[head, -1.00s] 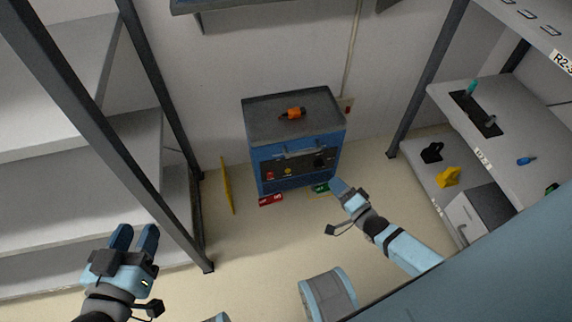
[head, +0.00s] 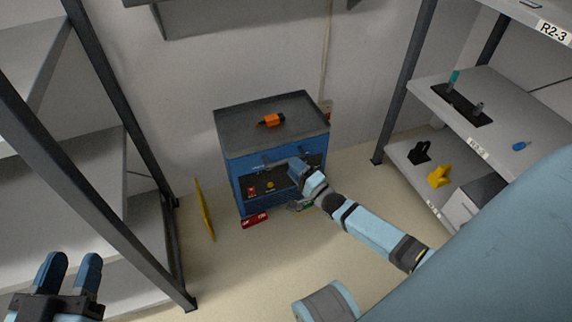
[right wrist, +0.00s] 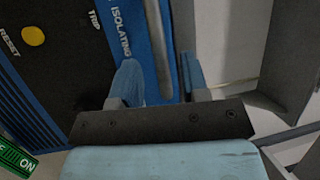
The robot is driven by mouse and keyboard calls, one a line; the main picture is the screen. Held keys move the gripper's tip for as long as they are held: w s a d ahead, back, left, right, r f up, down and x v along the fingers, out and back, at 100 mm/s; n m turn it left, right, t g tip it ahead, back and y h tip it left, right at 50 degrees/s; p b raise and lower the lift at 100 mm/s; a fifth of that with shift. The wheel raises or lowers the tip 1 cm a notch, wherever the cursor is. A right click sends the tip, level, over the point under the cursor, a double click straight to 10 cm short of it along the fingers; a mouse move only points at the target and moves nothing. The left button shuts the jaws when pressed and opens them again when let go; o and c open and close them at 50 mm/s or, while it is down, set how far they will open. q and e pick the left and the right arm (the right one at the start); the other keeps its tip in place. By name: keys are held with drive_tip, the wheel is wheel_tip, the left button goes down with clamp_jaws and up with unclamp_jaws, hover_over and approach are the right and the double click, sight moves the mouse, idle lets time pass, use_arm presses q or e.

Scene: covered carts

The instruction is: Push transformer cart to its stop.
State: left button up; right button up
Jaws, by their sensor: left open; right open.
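The transformer cart (head: 270,135) is a blue cabinet with a dark grey top, standing near the back wall. Its front has a black panel with red and yellow buttons and a handle across it. My right gripper (head: 297,168) is at the front of the cart, covering part of the panel and handle. In the right wrist view my open right gripper (right wrist: 160,82) has a grey bar, seemingly the handle (right wrist: 163,50), between its fingers; contact cannot be told. My left gripper (head: 68,272) is open and empty at the lower left, away from the cart. No stop can be made out.
An orange tool (head: 270,120) lies on the cart top. A red tag (head: 254,220) and a green one lie at its foot. A yellow board (head: 204,210) stands left of it. Shelving with dark posts flanks both sides; the right shelf (head: 500,118) holds small tools.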

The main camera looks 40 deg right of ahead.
sight(286, 159)
drive_tip(key=shift+b+x, duration=0.55)
drive_tip(key=shift+x, duration=1.45)
clamp_jaws()
